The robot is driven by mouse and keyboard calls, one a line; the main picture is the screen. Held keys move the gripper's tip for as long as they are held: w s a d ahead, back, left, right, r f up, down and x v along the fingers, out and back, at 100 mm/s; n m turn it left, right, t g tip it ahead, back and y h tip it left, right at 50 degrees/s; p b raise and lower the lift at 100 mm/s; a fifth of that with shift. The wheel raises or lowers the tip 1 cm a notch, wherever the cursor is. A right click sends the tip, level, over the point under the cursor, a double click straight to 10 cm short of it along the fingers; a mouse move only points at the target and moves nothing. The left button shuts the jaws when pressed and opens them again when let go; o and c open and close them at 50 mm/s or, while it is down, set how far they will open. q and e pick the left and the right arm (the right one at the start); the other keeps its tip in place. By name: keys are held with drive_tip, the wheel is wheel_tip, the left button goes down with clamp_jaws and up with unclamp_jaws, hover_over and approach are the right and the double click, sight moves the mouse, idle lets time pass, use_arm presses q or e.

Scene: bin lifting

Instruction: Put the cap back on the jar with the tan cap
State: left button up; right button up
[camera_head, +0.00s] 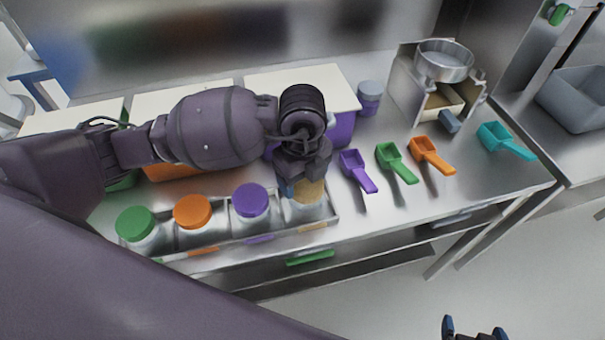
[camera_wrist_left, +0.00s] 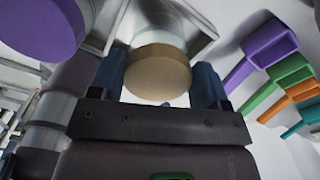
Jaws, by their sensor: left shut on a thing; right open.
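The tan cap (camera_head: 309,191) is at the mouth of the rightmost jar (camera_head: 314,212) in the metal tray. My left gripper (camera_head: 299,186) is over that jar from above and is shut on the tan cap. In the left wrist view, the cap (camera_wrist_left: 158,75) sits between the two blue fingertips, with the jar (camera_wrist_left: 160,25) directly beyond it. I cannot tell whether the cap is fully seated. My right gripper (camera_head: 475,329) is open and empty at the bottom edge of the head view, away from the counter.
Jars with purple (camera_head: 250,200), orange (camera_head: 193,212) and green (camera_head: 136,223) caps stand left in the same tray (camera_head: 236,239). Purple (camera_head: 358,172), green (camera_head: 396,163), orange (camera_head: 431,155) and teal (camera_head: 505,140) scoops lie to the right. A sieve (camera_head: 444,62) stands behind.

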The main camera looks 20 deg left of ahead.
idle(0.9)
use_arm(q)
drive_tip(key=o, duration=0.9)
drive_tip(key=shift+c, duration=0.2)
drive_tip(key=shift+o, duration=0.6)
